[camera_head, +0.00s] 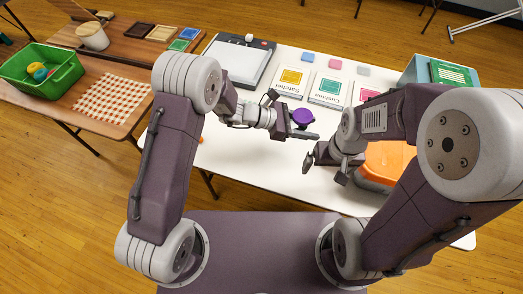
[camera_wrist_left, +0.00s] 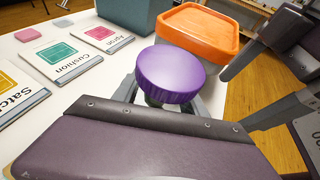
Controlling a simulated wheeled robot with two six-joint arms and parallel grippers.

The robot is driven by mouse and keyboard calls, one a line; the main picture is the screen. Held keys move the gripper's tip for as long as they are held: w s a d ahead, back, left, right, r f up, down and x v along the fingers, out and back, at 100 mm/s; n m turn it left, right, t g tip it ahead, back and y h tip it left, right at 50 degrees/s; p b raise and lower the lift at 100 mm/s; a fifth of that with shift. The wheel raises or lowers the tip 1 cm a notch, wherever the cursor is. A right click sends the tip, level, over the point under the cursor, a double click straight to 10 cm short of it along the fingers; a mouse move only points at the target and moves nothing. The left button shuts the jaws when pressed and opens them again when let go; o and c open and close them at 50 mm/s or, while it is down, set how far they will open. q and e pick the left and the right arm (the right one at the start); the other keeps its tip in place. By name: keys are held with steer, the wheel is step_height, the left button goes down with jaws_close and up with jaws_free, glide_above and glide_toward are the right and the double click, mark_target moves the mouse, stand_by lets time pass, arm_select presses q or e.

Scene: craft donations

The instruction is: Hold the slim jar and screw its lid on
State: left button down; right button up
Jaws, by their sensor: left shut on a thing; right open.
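The purple lid (camera_head: 303,116) shows at my left gripper (camera_head: 301,128), near the middle of the table. In the left wrist view the lid (camera_wrist_left: 171,72) is large, round and ribbed, and it covers most of the slim jar below it. My left gripper is shut on the jar just under the lid. I cannot tell whether the lid is fully seated or threaded. My right gripper (camera_head: 325,162) is open and empty, a little right of and nearer than the lid, apart from it. Its fingers also show at the right of the left wrist view (camera_wrist_left: 258,92).
An orange container (camera_head: 384,162) stands right of my right gripper. Booklets with coloured squares (camera_head: 326,88) lie behind, with a scale-like device (camera_head: 240,62) at back left and a teal box (camera_head: 420,68) at back right. The white table's front left is mostly clear.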

arm_select(q)
steer(key=shift+a, duration=0.1)
glide_above(269, 150)
step_height(269, 150, down, 7)
steer(key=shift+f, duration=0.1)
steer(key=shift+f, duration=1.95)
steer(key=shift+s, duration=0.1)
steer(key=shift+f+b, duration=0.15)
steer(key=shift+b, duration=0.2)
steer(key=c, duration=0.6)
jaws_free()
